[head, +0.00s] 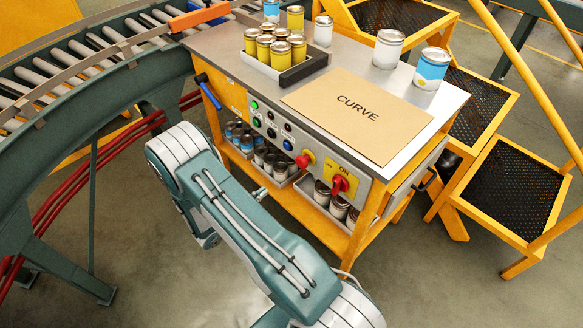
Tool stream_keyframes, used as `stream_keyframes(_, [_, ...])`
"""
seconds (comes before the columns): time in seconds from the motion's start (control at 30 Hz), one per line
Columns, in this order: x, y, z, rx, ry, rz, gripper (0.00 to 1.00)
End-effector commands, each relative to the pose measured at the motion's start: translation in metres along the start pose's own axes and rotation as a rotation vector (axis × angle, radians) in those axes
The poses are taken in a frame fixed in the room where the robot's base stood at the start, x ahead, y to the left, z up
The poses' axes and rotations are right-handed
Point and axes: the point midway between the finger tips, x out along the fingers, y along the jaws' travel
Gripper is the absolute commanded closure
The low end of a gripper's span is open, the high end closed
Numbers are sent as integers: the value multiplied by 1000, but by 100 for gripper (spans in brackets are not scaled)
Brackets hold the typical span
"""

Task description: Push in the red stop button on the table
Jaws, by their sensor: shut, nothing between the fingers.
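The red stop button (304,160) is a round mushroom head on a yellow collar, on the front control panel (268,127) of the grey-topped table (225,45). A red switch handle (340,184) on a yellow plate marked ON sits to its right. My gripper (261,192) shows only as a small pale tip beside my arm, below and left of the button and apart from it. The rest of it is hidden behind my arm. Its fingers are shut and empty. Whether the button is pressed in cannot be told.
Small green, black and blue buttons line the panel left of the stop button. Cans (270,160) stand on the shelf below. A tray (262,66) of yellow cans and a CURVE board (400,135) lie on top. A roller conveyor (85,55) is left, yellow steps (505,190) right.

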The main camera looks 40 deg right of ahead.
Motion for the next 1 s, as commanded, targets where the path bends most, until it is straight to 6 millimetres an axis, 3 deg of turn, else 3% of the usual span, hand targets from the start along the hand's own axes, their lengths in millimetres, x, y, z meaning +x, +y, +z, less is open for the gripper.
stream_keyframes(0.17, [11,0,0,0,-1,-3,100])
stream_keyframes(0.8, [124,-1,0,1,-1,-5,100])
stream_keyframes(1.0, [138,0,0,1,-1,-1,100])
